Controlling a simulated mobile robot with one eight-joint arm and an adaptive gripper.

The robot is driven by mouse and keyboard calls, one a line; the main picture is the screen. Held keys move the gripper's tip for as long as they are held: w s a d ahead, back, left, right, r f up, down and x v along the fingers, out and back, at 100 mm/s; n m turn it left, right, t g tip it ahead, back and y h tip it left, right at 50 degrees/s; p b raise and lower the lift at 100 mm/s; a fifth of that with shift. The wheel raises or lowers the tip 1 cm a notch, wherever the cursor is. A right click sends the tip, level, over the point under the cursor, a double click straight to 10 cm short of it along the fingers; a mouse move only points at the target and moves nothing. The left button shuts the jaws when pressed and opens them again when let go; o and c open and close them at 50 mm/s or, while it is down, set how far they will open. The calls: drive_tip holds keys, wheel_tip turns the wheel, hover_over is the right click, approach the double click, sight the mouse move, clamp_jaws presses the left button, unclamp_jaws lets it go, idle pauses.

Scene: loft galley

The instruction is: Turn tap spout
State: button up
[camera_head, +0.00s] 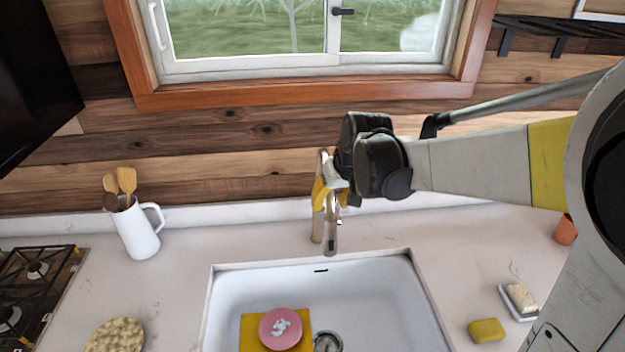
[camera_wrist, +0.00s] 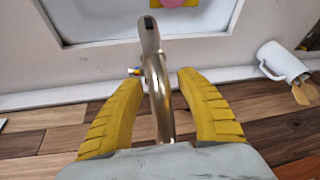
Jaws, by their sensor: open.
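The metal tap spout (camera_wrist: 157,85) rises behind the sink and curves over toward the basin. In the wrist view it stands between the two yellow fingers of my gripper (camera_wrist: 160,105), with a gap showing on each side. My gripper is open around the spout. In the head view the spout's tip (camera_head: 330,243) hangs near the back rim of the sink (camera_head: 310,272), and my gripper (camera_head: 325,195) is at its upper part, partly hiding it. A small red and blue mark (camera_wrist: 134,71) shows beside the tap.
A pink plate (camera_head: 281,328) rests over a yellow item in the sink. A white jug (camera_head: 135,228) with wooden utensils stands left. A yellow sponge (camera_head: 486,330) and soap dish (camera_head: 518,300) lie right. The wooden wall and window (camera_head: 310,35) are close behind the tap.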

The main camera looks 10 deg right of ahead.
clamp_jaws()
idle(0.3)
drive_tip(key=shift+a+f, duration=0.1)
drive_tip(key=shift+a, duration=0.3)
drive_tip(key=w+a+m+t+b, duration=0.1)
drive_tip(key=w+a+m, duration=0.2)
drive_tip(key=a, duration=0.7)
drive_tip(key=shift+w+b, duration=0.4)
drive_tip(key=shift+w, duration=0.65)
